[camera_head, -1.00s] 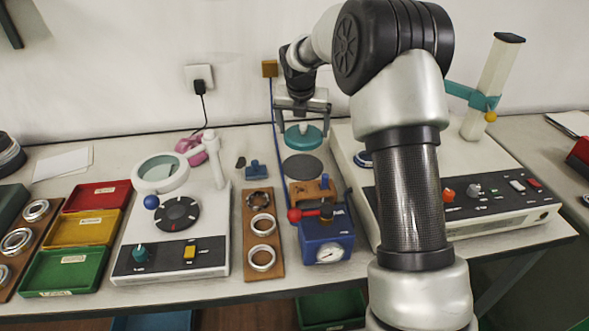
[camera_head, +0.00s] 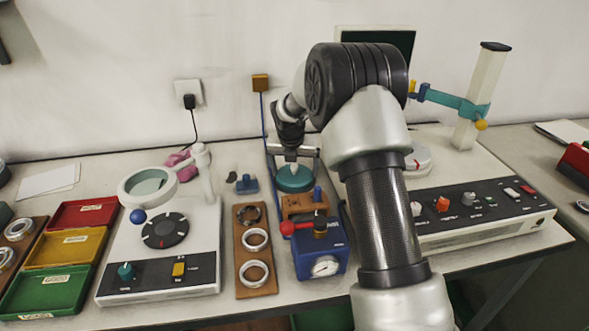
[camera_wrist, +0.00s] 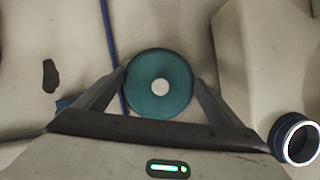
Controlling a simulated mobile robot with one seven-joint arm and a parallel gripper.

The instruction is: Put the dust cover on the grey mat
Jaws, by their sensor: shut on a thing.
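The dust cover (camera_head: 295,181) is a round teal lid with a pale knob. It is behind the blue gauge box in the head view, and it also shows in the wrist view (camera_wrist: 146,98). My gripper (camera_head: 293,170) is shut on the cover, one finger at each side of its rim, as the wrist view (camera_wrist: 160,82) shows. The cover looks level and low over the bench. The grey mat is hidden now, apparently under the cover. I cannot tell whether the cover touches it.
The blue gauge box (camera_head: 322,252) with a red-knobbed lever stands just in front of the cover. A wooden ring board (camera_head: 256,277) and a magnifier device (camera_head: 192,255) are to the left. A large white console (camera_head: 480,225) is to the right.

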